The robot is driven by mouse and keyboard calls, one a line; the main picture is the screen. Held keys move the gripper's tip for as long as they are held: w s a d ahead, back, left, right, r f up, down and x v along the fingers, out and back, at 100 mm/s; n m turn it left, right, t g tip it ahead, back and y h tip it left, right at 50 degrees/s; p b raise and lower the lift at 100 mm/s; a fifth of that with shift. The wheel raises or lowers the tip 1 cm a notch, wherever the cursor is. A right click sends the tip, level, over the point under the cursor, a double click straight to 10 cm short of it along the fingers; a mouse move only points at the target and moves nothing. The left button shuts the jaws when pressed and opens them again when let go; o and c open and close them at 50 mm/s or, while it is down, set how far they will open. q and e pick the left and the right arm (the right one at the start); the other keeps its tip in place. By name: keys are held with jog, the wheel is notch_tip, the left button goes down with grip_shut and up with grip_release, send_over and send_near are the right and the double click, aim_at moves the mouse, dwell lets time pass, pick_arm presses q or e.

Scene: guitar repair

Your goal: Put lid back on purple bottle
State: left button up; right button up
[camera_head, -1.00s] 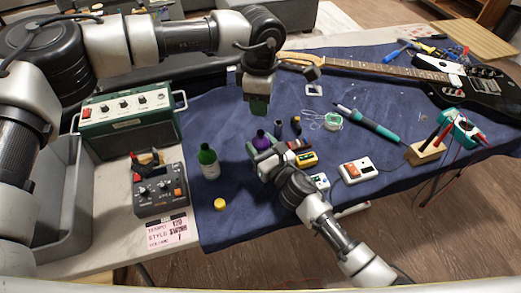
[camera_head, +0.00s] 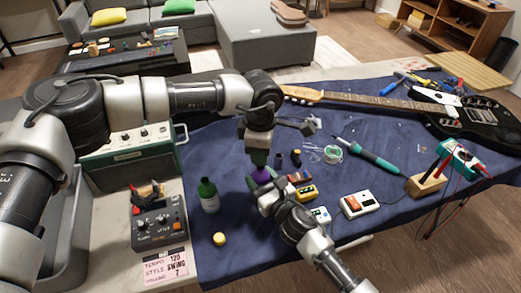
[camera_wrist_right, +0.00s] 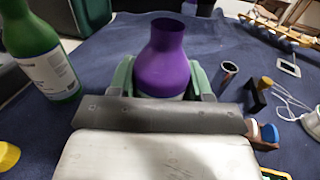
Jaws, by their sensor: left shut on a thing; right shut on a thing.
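The purple bottle (camera_head: 262,176) stands upright on the blue cloth. In the right wrist view the purple bottle (camera_wrist_right: 163,65) has an uncovered mouth. My right gripper (camera_head: 270,193) is shut around the bottle's lower body; its green fingers flank it in the wrist view. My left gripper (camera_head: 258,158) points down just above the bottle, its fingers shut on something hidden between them. I cannot make out whether that is the lid. From the head I cannot tell whether the left fingers touch the bottle.
A green bottle (camera_head: 208,195) stands left of the purple one, with a yellow cap (camera_head: 219,239) in front. Small dark cylinders (camera_head: 295,158), a yellow pedal (camera_head: 306,193) and a white pedal (camera_head: 358,203) lie to the right. The guitar (camera_head: 465,110) is at the back right.

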aim_at(260, 175)
pick_arm(q)
jog(key=shift+f, duration=0.85)
jog(key=shift+f, duration=0.55)
jog(key=m, duration=2.6)
jog(key=o, duration=0.9)
jog(key=shift+f, duration=0.1)
